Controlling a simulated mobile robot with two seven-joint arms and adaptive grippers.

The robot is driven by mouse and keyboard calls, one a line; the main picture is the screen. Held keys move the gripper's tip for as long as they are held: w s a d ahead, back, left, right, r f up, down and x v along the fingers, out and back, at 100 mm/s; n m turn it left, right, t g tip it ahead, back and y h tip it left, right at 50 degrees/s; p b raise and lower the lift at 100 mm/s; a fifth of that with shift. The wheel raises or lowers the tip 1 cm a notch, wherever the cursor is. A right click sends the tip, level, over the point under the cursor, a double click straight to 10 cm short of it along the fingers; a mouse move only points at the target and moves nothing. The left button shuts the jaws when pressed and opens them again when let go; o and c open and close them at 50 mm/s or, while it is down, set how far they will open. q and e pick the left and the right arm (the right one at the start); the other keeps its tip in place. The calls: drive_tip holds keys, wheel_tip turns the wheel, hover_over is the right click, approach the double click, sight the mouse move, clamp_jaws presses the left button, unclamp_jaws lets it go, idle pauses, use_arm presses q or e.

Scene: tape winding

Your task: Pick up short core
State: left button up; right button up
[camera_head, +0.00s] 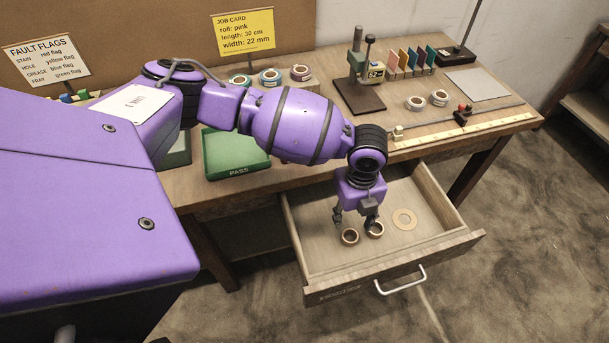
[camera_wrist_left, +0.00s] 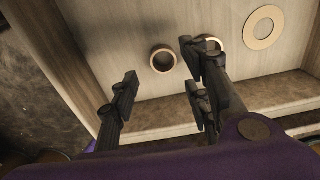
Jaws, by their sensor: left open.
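Two small brown ring-shaped cores lie in the open drawer (camera_head: 446,226). The left core (camera_head: 350,237) stands apart from the right core (camera_head: 376,230); I cannot tell which is shorter. In the left wrist view the left core (camera_wrist_left: 163,59) shows whole, while the other core (camera_wrist_left: 208,41) is partly hidden behind a finger. My left gripper (camera_head: 354,217) is open and points down over the cores. In its wrist view the fingers (camera_wrist_left: 160,82) are spread and empty, with the left core beyond the gap between them. My right gripper is not in view.
A flat tan ring (camera_head: 404,219) lies in the drawer to the right of the cores. The drawer walls stand around the gripper. On the table are a green PASS tray (camera_head: 232,155), several tape rolls, a stand (camera_head: 359,95) and a long ruler strip (camera_head: 470,129).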

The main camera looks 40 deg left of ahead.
sight(350, 230)
use_arm(q)
drive_tip(key=shift+s+f, duration=0.2)
drive_tip(key=shift+f, duration=0.4)
drive_tip(key=shift+s+f, duration=0.15)
drive_tip(key=shift+f, duration=0.4)
drive_tip(key=f, duration=0.5)
drive_tip(key=shift+s+d, duration=0.2)
drive_tip(key=shift+d, duration=0.1)
drive_tip(key=shift+w+r, duration=0.1)
drive_tip(key=c, duration=0.6)
